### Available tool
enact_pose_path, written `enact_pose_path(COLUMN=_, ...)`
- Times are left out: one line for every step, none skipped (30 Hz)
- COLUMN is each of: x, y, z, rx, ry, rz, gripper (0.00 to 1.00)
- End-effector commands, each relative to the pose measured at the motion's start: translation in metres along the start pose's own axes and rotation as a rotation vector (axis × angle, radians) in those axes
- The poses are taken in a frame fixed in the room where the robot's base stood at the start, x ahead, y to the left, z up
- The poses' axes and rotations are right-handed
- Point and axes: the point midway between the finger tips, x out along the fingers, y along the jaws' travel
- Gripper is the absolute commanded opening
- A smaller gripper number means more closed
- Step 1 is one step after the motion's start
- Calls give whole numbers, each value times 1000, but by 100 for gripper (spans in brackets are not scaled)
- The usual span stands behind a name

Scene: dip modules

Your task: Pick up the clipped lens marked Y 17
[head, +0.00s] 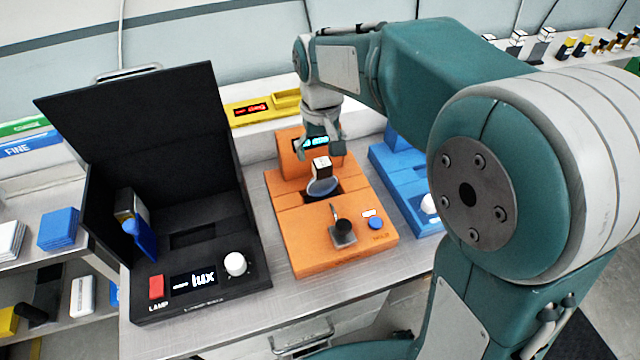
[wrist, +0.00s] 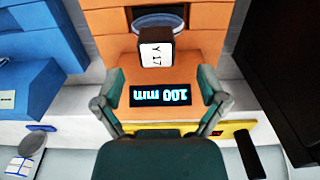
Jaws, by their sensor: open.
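The clipped lens marked Y 17 stands in the slot of an orange device (head: 310,242). Its white clip block with a dark side (head: 321,167) is on top, and the bluish lens (head: 322,187) shows below it. In the wrist view the clip block (wrist: 157,54) reads Y 17, and the lens rim (wrist: 158,20) shows beyond it. My gripper (head: 321,150) is over the back part of the orange device, just behind the clip. In the wrist view my gripper (wrist: 162,82) is open, with its fingers apart, nothing between them, and the clip ahead of the fingertips.
The orange device's display (wrist: 161,95) reads 100 mm. A black lamp box (head: 190,245) with a raised lid stands at left, holding a blue piece (head: 138,235). A blue device (head: 405,185) stands close at right. A yellow unit (head: 262,108) is behind.

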Motion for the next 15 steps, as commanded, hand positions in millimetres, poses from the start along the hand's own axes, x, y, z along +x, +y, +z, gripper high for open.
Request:
enact_pose_path(x=9, y=0, z=2, rx=1, ry=-4, rz=-1, gripper=91)
enact_pose_path(x=14, y=0, z=2, rx=1, ry=-4, rz=-1, gripper=91)
enact_pose_path(x=21, y=0, z=2, rx=1, ry=-5, rz=-1, gripper=91)
enact_pose_path(x=26, y=0, z=2, rx=1, ry=-5, rz=-1, gripper=91)
enact_pose_path(x=30, y=0, z=2, rx=1, ry=-4, rz=0, gripper=91)
enact_pose_path(x=34, y=0, z=2, rx=1, ry=-4, rz=0, gripper=91)
enact_pose_path(x=37, y=-1, z=2, rx=1, ry=-3, rz=0, gripper=91)
enact_pose_path(x=39, y=-1, z=1, rx=0, ry=-2, rz=1, gripper=91)
enact_pose_path(x=40, y=-2, z=1, rx=0, ry=-2, rz=1, gripper=91)
enact_pose_path(x=41, y=-2, z=1, rx=0, ry=-1, rz=1, gripper=91)
enact_pose_path(x=41, y=-2, z=1, rx=0, ry=-1, rz=1, gripper=91)
enact_pose_path(x=41, y=-2, z=1, rx=0, ry=-1, rz=1, gripper=91)
enact_pose_path(x=41, y=-2, z=1, rx=0, ry=-1, rz=1, gripper=91)
enact_pose_path(x=41, y=-2, z=1, rx=0, ry=-1, rz=1, gripper=91)
enact_pose_path(x=41, y=-2, z=1, rx=0, ry=-1, rz=1, gripper=91)
